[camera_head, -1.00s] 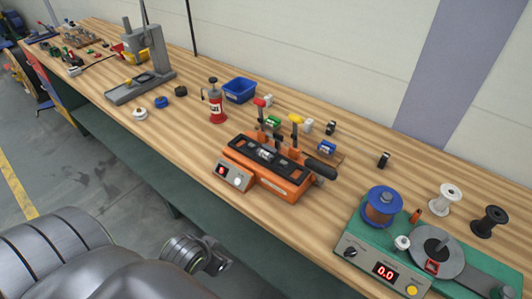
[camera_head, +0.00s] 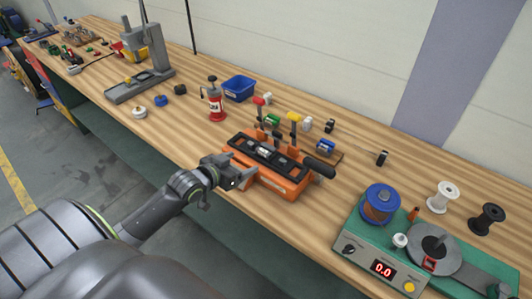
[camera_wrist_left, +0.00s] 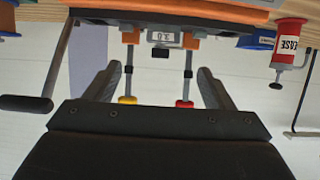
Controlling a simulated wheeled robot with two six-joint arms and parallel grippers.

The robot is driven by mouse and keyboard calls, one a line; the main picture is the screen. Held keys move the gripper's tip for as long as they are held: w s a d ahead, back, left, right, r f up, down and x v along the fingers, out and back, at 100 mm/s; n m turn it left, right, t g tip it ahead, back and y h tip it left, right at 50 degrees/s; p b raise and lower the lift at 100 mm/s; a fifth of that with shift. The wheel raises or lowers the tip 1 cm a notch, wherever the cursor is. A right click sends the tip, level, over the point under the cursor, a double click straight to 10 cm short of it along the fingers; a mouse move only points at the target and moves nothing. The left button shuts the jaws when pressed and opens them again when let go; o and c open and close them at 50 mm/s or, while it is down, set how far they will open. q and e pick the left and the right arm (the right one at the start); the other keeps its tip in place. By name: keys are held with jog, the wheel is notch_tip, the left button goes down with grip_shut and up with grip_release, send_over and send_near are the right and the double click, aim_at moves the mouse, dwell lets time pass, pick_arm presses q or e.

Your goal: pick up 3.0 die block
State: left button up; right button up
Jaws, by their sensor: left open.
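The 3.0 die block (camera_wrist_left: 160,38) is a small grey block with "3.0" on its face, upside down in the left wrist view. It sits between two upright posts of the orange bench machine (camera_head: 285,186). In the head view, a small silver piece (camera_head: 264,152) in the machine's black top frame appears to be this block. My left gripper (camera_head: 245,178) is open at the machine's front left. In the wrist view my left gripper (camera_wrist_left: 158,85) has its fingers spread with the block beyond and between them, apart from it. My right gripper is out of view.
Yellow-tipped (camera_head: 295,117) and red-tipped (camera_head: 259,101) levers rise behind the block. A black handle (camera_head: 319,167) sticks out at the machine's right. A red grease can (camera_head: 215,103) and blue bin (camera_head: 239,89) stand behind left. A green winder (camera_head: 345,246) is at right.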

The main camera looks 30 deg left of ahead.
pick_arm(q)
send_near(264, 150)
jog(key=x, duration=0.3)
jog(key=p+x, duration=0.1)
jog(key=x, duration=0.1)
jog(key=shift+d+f, duration=0.25)
jog(key=shift+d, duration=0.05)
jog(key=shift+w, duration=0.45)
jog(key=shift+a+p+x, duration=0.1)
jog(key=shift+p+x, duration=0.1)
jog(key=shift+x, duration=0.95)
jog(key=shift+a+p+x, duration=0.15)
jog(key=shift+x, duration=1)
jog(key=shift+c, duration=0.2)
jog(key=c, duration=1.4)
jog(key=shift+r, duration=0.1)
